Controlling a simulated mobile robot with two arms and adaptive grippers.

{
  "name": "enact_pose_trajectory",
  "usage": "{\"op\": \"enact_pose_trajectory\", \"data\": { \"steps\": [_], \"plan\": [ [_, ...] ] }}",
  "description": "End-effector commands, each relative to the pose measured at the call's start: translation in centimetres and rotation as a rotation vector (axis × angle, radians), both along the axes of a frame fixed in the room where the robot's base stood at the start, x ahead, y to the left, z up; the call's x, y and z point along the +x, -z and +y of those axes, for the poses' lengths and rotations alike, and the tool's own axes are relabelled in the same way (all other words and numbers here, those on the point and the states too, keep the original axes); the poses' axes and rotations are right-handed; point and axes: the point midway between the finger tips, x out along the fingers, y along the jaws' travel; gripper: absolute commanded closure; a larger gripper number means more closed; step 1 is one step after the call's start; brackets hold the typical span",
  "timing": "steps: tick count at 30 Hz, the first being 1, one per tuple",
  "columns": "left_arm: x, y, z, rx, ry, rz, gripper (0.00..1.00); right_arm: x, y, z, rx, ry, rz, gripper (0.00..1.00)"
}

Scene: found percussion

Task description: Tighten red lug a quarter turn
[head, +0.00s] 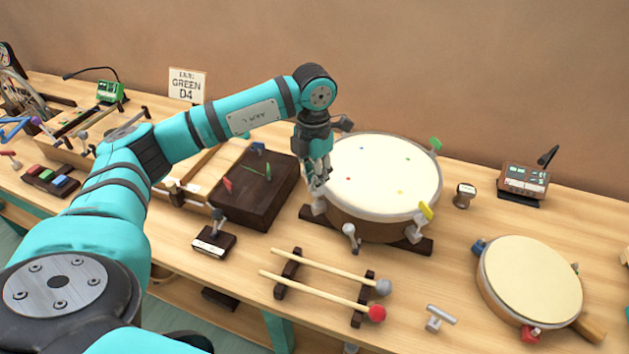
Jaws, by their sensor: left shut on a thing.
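The large drum (385,175) stands at centre right, with a green lug (435,145) at its back right and a yellow lug (426,211) at its front right. My left gripper (318,185) points down at the drum's left rim. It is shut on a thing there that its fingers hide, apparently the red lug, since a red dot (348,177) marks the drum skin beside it. No red on that lug shows clearly. My right gripper is not in view.
Two mallets (315,265) lie on dark rests in front of the drum. A dark wooden box (255,190) is left of it. A small drum (530,280) and a metal T-shaped tool (438,317) lie right. Bare tabletop shows between them.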

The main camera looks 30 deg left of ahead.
Motion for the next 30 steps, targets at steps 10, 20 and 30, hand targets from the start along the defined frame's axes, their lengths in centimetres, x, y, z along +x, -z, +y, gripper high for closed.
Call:
{"op": "enact_pose_trajectory", "data": {
  "steps": [10, 20, 30],
  "plan": [
    [0.14, -0.05, 0.22, 0.001, 0.211, -0.004, 1.00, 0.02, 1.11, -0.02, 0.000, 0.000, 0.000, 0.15],
    [0.17, -0.15, 0.28, 0.002, 0.284, -0.005, 1.00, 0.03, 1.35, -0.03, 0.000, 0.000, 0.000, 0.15],
    [0.19, -0.18, 0.29, 0.002, 0.288, -0.005, 1.00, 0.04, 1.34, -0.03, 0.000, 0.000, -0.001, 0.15]
  ]
}}
